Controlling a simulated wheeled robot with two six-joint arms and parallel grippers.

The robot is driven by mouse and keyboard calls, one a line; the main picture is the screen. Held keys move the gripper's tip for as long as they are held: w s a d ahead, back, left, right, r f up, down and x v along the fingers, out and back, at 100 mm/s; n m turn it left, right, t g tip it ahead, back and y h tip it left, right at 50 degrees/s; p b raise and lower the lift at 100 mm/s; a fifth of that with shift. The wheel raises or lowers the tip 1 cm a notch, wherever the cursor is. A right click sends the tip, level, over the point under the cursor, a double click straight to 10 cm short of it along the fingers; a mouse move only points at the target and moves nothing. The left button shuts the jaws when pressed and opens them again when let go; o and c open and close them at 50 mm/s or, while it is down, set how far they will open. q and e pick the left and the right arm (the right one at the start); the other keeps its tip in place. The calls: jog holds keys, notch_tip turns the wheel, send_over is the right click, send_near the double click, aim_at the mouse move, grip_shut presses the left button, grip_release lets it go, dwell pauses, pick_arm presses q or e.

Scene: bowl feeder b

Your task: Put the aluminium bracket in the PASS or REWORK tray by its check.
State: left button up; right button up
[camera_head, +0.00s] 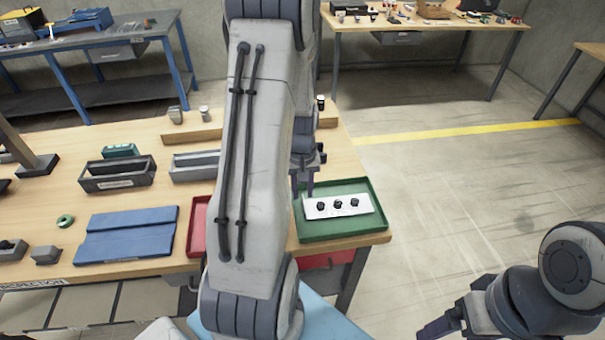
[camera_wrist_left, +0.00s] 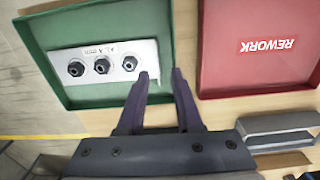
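The aluminium bracket (camera_head: 349,210), a pale flat plate with three black knobs, lies flat in the green tray (camera_head: 349,234). The wrist view shows the bracket (camera_wrist_left: 89,54) with a small printed label, its end close to my fingertips. My left gripper (camera_head: 302,194) is open and empty at the bracket's left end; in the wrist view its fingertips (camera_wrist_left: 161,74) stand apart with nothing between them. The red tray (camera_wrist_left: 216,75) marked REWORK is beside the green one. In the head view my arm mostly hides the red tray (camera_head: 197,228). My right gripper (camera_head: 441,325) is low at the right, its opening unclear.
Grey bins (camera_head: 195,173), a dark bin (camera_head: 117,183), a blue plate (camera_head: 127,245) and a green ring (camera_head: 66,221) are on the table left of my arm. The green tray sits at the table's right corner. Open floor lies right of it.

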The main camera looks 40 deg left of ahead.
pick_arm(q)
notch_tip(320, 180, up, 8)
jog(key=d+r+m, duration=0.2)
jog(key=d+m, duration=0.2)
jog(key=d, duration=0.6)
jog(key=s+d+r+m, duration=0.2)
jog(key=s+d+m, duration=0.4)
jog(key=s+d, duration=0.2)
jog(key=s+d+r+m, duration=0.2)
jog(key=s+d+m, duration=0.5)
jog(key=d, duration=0.6)
jog(key=shift+s+h+b, duration=0.35)
jog(key=shift+s+h, duration=0.05)
jog(key=shift+s, duration=0.25)
